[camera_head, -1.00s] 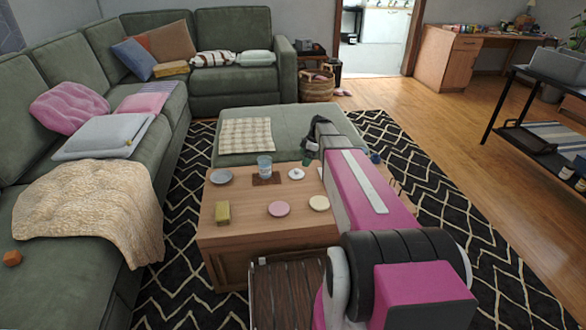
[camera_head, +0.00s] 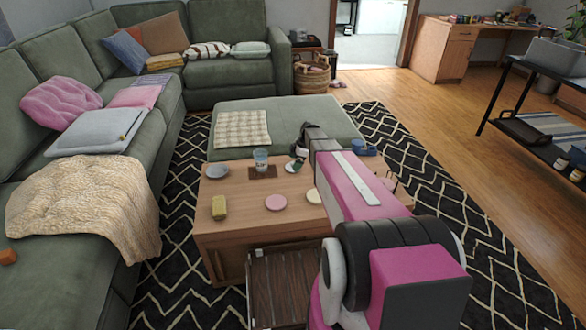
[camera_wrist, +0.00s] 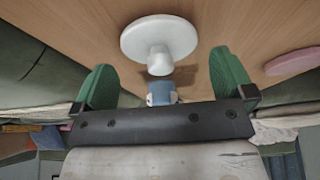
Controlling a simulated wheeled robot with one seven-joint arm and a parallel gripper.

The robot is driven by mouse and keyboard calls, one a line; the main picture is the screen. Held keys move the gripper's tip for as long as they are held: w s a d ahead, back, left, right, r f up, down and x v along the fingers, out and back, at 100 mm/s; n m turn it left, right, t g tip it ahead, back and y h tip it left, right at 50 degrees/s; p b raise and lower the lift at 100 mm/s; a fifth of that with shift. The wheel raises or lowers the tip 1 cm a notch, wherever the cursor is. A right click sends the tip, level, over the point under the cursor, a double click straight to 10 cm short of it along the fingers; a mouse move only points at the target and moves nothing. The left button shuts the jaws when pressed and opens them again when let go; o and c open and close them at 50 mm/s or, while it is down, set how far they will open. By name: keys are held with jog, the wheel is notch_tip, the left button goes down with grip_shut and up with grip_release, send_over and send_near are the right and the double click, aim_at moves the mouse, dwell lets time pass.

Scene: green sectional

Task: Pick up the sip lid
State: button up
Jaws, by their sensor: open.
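The sip lid (camera_wrist: 160,36) is a white round disc with a short knob, lying on the wooden coffee table. In the wrist view it sits just beyond the gap between my fingertips, its knob pointing toward my gripper. In the head view the lid (camera_head: 293,166) is small and partly hidden by my gripper (camera_head: 299,152). My gripper (camera_wrist: 162,62), with its two green fingers, is open and empty, close to the lid without visibly gripping it.
On the coffee table (camera_head: 236,229) are a blue glass (camera_head: 261,160) on a brown coaster, a grey dish (camera_head: 217,171), a yellow block (camera_head: 219,207), a pink disc (camera_head: 276,202) and a partly covered cream disc (camera_head: 314,196). A green ottoman (camera_head: 290,115) adjoins the table's back.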

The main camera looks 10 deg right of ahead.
jog(key=shift+x, duration=1.25)
jog(key=c, duration=0.8)
jog(key=shift+r, duration=0.1)
jog(key=shift+r, duration=0.4)
jog(key=r, duration=0.3)
jog(key=shift+s+a+r, duration=0.2)
jog(key=shift+r, duration=0.1)
jog(key=s+a+r, duration=0.6)
jog(key=a, duration=0.3)
jog(key=shift+m, duration=0.4)
jog(key=w+a+r, duration=0.2)
jog(key=w, duration=0.1)
jog(key=w+a+r, duration=0.1)
jog(key=w+r, duration=0.1)
jog(key=w+a+r, duration=0.2)
jog(key=w, duration=0.1)
jog(key=shift+w+a, duration=0.3)
jog(key=shift+a, duration=0.1)
